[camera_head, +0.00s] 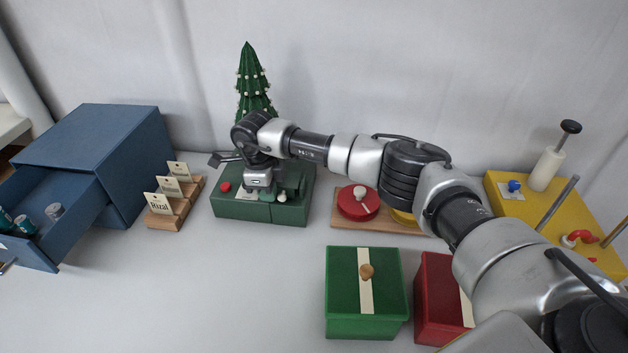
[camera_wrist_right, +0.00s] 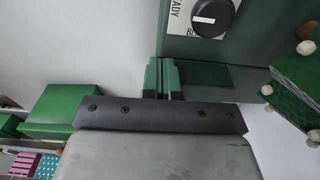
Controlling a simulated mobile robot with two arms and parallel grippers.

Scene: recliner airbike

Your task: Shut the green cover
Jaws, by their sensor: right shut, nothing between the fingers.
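A green box (camera_head: 341,280) with a green lid, a cream stripe and a tan knob stands at the front middle; its lid looks seated. Farther back is a low green unit (camera_head: 235,208) with a red button, a pale label and a green tree (camera_head: 250,85) behind it. My right gripper (camera_head: 262,190) hangs over this unit, shut and empty. In the right wrist view the shut fingers (camera_wrist_right: 161,80) are beside the green unit (camera_wrist_right: 190,47), which has a black dial and lettering. I cannot tell which green part is the cover. My left gripper is out of view.
A blue cabinet (camera_head: 120,150) with an open drawer stands left, beside a wooden card holder (camera_head: 175,208). A red box (camera_head: 435,300), a red disc (camera_head: 350,206) on a board and a yellow unit (camera_head: 510,200) are right. The front left table is clear.

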